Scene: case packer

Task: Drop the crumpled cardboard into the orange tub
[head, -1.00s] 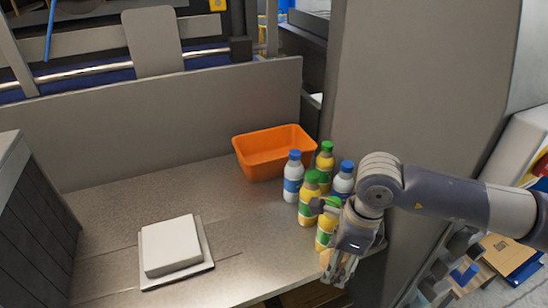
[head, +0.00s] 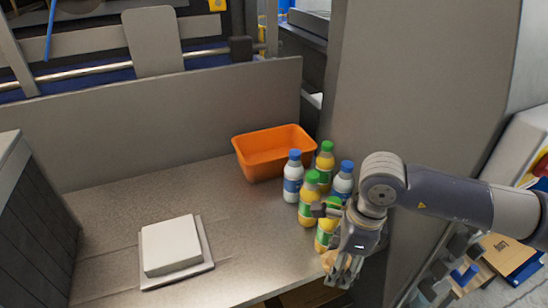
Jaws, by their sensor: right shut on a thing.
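The orange tub (head: 268,160) stands on the metal table against the back panel, and the part of its inside that shows looks empty. My right gripper (head: 340,277) is at the table's front right edge, in front of the bottles and well away from the tub. It is shut on a tan thing, which looks like the crumpled cardboard (head: 328,260); the fingers hide most of it. My left gripper is not in view.
Several bottles with blue and green caps (head: 308,198) stand between the tub and my right gripper. A white square block (head: 171,245) lies on a flat plate at left. A grey panel (head: 420,100) rises at right. The table's middle is clear.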

